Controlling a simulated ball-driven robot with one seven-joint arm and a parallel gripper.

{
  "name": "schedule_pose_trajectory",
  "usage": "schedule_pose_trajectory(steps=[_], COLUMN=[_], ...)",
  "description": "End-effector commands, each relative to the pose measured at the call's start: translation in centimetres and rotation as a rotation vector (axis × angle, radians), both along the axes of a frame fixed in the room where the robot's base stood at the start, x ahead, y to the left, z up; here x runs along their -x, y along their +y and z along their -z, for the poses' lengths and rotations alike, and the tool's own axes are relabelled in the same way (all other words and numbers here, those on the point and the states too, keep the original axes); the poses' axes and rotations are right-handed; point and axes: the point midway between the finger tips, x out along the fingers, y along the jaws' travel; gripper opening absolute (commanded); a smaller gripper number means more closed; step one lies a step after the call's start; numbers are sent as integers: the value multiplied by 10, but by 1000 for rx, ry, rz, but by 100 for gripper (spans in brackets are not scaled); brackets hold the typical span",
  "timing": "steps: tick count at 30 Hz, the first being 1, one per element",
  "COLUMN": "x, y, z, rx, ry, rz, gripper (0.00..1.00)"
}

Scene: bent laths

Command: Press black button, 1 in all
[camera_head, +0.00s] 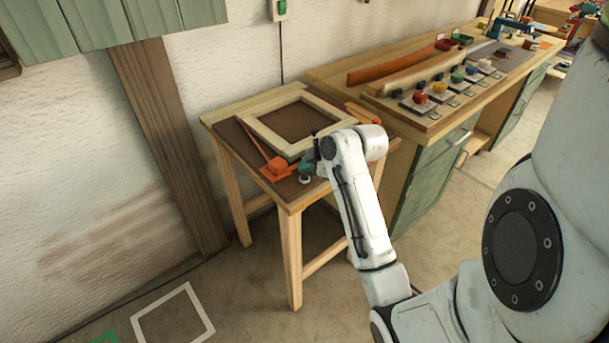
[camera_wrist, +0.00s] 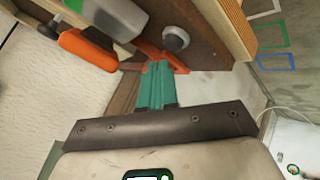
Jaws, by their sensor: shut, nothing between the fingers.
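A row of push buttons on small plates stands on the long workbench in the head view, with red (camera_head: 420,97), yellow (camera_head: 439,87), green (camera_head: 457,77) and blue (camera_head: 471,69) caps. A dark piece (camera_head: 503,52) lies beyond the row's far end; I cannot tell whether it is the black button. My gripper, with teal fingers (camera_wrist: 157,68) in the wrist view, is shut and empty. It is over the front of the small table, away from the button row. In the head view my arm largely hides it.
The small table (camera_head: 235,150) holds a pale wooden frame (camera_head: 262,135) and an orange clamp (camera_head: 277,168). A grey round knob (camera_wrist: 176,39) is close to the fingertips. Bent laths (camera_head: 405,66) lie behind the buttons. A white square outline (camera_head: 205,316) marks the floor.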

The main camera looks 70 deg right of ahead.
Motion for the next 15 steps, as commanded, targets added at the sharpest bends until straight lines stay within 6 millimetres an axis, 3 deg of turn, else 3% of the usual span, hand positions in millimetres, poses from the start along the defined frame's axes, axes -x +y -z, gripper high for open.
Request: schedule_pose_trajectory(steps=[15], x=[0], y=[0], z=[8], rx=[0], ry=[0], rz=[0], gripper=[0])
